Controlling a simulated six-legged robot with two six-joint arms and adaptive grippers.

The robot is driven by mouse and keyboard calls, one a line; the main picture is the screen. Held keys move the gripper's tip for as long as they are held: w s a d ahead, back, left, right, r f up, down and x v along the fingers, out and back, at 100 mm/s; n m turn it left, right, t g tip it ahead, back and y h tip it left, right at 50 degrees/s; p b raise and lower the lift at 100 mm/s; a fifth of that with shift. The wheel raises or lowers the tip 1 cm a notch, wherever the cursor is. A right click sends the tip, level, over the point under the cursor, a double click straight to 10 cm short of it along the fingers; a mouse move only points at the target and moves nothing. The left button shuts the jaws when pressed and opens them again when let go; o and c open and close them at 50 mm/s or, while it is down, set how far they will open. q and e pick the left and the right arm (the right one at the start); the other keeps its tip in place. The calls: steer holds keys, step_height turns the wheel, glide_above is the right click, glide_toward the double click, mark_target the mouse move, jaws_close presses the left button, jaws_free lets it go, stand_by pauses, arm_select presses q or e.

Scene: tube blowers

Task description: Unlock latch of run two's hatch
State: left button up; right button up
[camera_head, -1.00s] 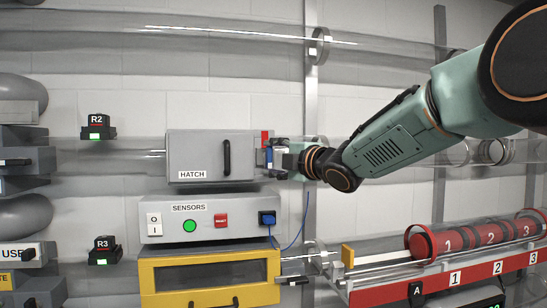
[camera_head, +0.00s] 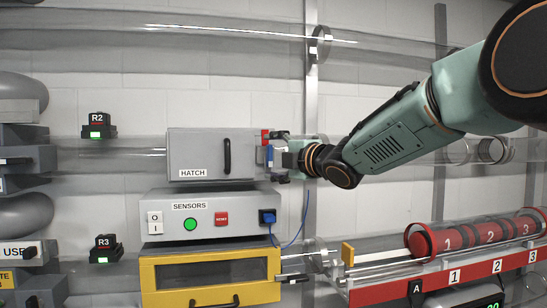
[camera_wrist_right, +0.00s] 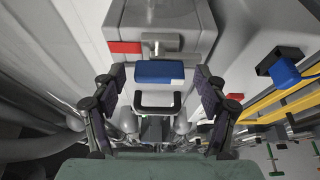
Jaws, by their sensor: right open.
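The run two hatch (camera_head: 200,155) is a grey box with a black handle and a HATCH label, beside the R2 sign. Its latch is on the right side: a blue block (camera_wrist_right: 160,72) below a metal piece (camera_wrist_right: 158,43) and a red patch (camera_wrist_right: 124,47) in the right wrist view. The red patch also shows in the head view (camera_head: 265,136). My right gripper (camera_wrist_right: 160,80) is open, with one finger on each side of the blue block and gaps between. In the head view it is at the hatch's right side, partly hiding the latch. My left gripper is not in view.
Below the hatch are the sensors box (camera_head: 206,217) with a blue plug (camera_head: 267,217) and cable, and a yellow-framed box (camera_head: 211,300). A red rack (camera_head: 445,283) with a tube of red canisters (camera_head: 470,236) lies lower right. A metal post (camera_head: 311,95) stands behind my gripper.

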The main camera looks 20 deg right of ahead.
steer(key=shift+d, duration=0.1)
steer(key=v, duration=0.7)
steer(key=shift+s, duration=0.2)
steer(key=shift+w, duration=0.1)
steer(key=shift+s+r, duration=0.1)
steer(key=shift+s, duration=0.1)
steer(key=shift+w, duration=0.15)
stand_by(0.5)
stand_by(0.4)
